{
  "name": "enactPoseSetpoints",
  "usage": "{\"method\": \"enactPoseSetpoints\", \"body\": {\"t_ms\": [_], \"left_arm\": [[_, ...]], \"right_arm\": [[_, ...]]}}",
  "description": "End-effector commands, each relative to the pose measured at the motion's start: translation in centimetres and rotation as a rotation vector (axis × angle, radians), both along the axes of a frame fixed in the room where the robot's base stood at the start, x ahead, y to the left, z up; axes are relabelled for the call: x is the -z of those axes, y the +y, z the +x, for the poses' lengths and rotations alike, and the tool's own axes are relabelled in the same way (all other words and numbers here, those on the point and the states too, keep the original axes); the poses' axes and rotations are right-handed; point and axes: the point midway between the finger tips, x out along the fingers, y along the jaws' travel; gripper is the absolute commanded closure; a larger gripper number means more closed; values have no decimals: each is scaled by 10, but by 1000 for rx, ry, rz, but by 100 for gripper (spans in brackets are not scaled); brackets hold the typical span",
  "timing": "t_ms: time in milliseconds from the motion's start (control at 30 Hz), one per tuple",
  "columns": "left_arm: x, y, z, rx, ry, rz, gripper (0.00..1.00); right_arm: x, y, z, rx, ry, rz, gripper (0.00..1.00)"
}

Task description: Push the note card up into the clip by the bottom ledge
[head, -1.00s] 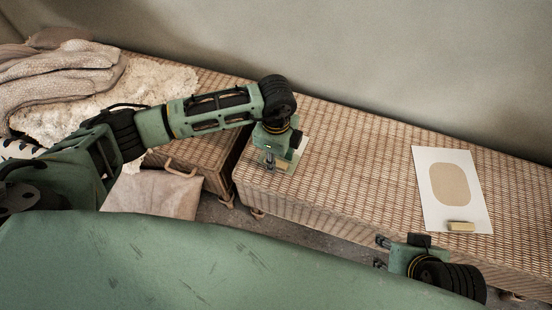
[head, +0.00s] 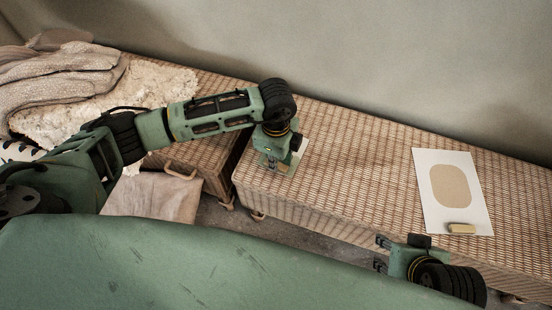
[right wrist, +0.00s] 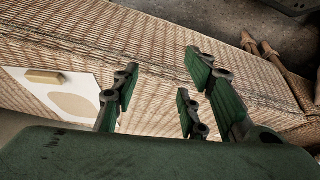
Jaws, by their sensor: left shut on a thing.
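A white card (head: 427,200) with a tan rounded patch lies on the woven bench at the right. A small tan block (head: 462,228), like a ledge, sits at its near edge. Both show in the right wrist view, the card (right wrist: 90,85) and the block (right wrist: 44,76). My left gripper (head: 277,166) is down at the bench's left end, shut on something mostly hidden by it. A pale flat piece (head: 302,147) and a bit of tan show beside it. I cannot make out a clip. My right gripper (head: 380,252) is open and empty before the bench; its spread fingers show in the wrist view (right wrist: 160,85).
The woven bench (head: 350,150) is clear between my left gripper and the white card. A wall rises behind it.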

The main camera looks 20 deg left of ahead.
Motion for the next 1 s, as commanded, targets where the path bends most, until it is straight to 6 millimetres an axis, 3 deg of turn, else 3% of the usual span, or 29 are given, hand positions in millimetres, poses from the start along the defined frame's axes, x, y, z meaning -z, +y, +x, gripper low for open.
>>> {"method": "enactPoseSetpoints", "body": {"t_ms": [467,1000], "left_arm": [[-30,0,0,0,0,0,100],[-41,0,0,0,0,0,100]], "right_arm": [[-19,-6,-22,7,94,-18,60],[25,-4,-13,6,122,-20,60]]}}
